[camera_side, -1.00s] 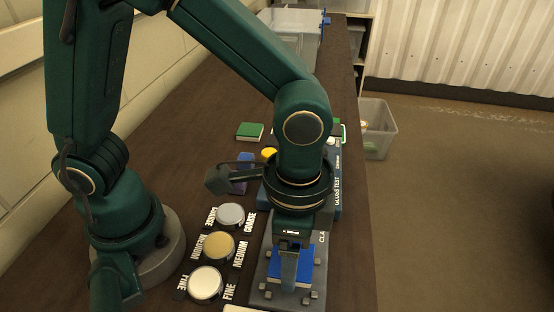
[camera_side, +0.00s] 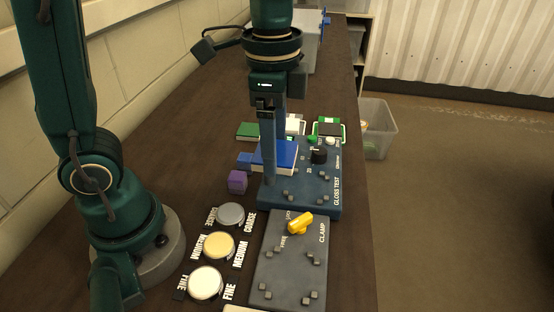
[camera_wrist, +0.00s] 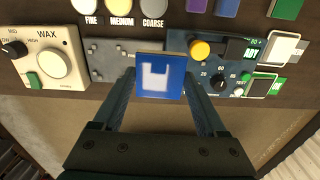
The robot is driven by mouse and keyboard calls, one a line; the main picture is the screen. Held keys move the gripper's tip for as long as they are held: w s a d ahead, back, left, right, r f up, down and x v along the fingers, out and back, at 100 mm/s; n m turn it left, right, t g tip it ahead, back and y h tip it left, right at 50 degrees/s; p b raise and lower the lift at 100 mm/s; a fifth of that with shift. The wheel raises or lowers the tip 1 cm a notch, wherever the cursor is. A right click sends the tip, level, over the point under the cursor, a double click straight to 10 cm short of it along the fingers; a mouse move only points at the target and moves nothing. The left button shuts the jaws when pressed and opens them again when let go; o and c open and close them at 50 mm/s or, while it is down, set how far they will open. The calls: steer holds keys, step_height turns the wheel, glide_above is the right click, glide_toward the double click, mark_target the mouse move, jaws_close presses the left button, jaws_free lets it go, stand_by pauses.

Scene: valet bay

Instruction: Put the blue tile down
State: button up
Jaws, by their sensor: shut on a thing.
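The blue tile (camera_side: 278,156) is held level in my gripper (camera_side: 268,168), above the far left part of the dark blue gloss test unit (camera_side: 322,200). In the wrist view the tile (camera_wrist: 148,88) sits between the two fingers and shows a pale patch on its face. My gripper (camera_wrist: 160,88) is shut on the tile. The grey clamp plate (camera_side: 285,255) is nearer the side camera, empty, with a yellow lever (camera_side: 300,223) at its far end. The tile hides part of the gloss unit in the side view.
Pads marked coarse (camera_side: 230,214), medium (camera_side: 219,245) and fine (camera_side: 205,282) lie left of the clamp. A purple block (camera_side: 237,182) and a green tile (camera_side: 248,131) stand left of the gloss unit. A wax unit (camera_wrist: 50,65) shows in the wrist view.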

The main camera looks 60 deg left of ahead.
glide_above(307, 187)
step_height(307, 187, down, 11)
steer(key=shift+r, duration=0.1)
stand_by(0.5)
